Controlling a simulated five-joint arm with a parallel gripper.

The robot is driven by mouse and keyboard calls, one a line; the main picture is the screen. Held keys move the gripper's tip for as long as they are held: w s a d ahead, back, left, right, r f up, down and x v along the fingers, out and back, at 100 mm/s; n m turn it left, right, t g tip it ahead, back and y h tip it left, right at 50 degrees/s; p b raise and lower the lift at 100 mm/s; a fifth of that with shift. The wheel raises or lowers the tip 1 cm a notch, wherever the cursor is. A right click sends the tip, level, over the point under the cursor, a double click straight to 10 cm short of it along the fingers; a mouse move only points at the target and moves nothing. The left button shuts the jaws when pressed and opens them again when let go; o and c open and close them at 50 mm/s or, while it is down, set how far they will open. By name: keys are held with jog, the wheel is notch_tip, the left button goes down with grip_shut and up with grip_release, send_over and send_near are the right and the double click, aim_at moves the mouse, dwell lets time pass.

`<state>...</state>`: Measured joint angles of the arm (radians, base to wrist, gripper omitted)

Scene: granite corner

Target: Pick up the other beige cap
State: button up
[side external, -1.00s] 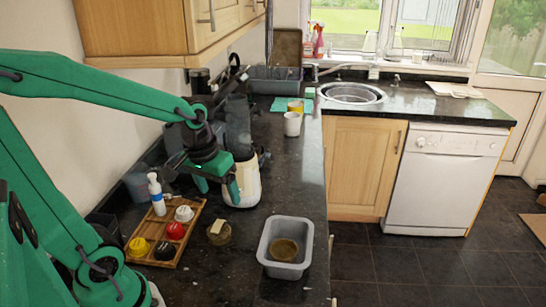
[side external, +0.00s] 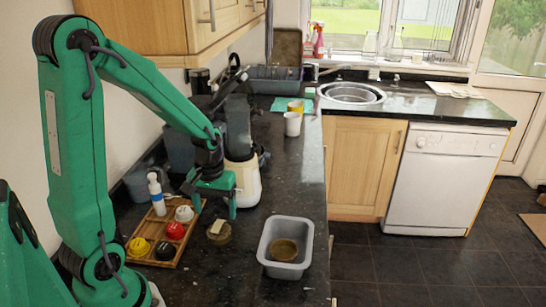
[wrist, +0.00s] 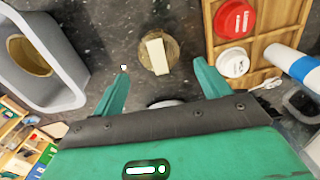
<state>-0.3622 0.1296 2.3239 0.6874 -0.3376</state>
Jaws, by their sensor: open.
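A round beige cap (side external: 221,238) lies on the dark counter between the wooden tray and the grey bin. A small cream block (side external: 216,227) lies across its top; the wrist view shows the cap (wrist: 146,62) and the block (wrist: 157,57) clearly. A second beige cap (side external: 284,250) lies inside the grey bin (side external: 263,252); the wrist view shows this cap (wrist: 30,57) too. My gripper (side external: 216,208) is open and empty, pointing down, above and just behind the cap on the counter. In the wrist view the cap lies beyond and between its fingertips (wrist: 161,73).
The wooden tray (side external: 187,243) on the left holds yellow, red, white and black caps and a white-and-blue bottle (side external: 157,193). A cream appliance (side external: 246,182) stands close behind my gripper. Cups (side external: 292,123) stand farther back. Counter around the cap is clear.

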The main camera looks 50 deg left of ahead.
aim_at(217, 225)
jog(key=shift+f, duration=1.15)
jog(key=shift+d+f, duration=0.15)
jog(key=shift+f, duration=2.4)
jog(key=c, duration=0.8)
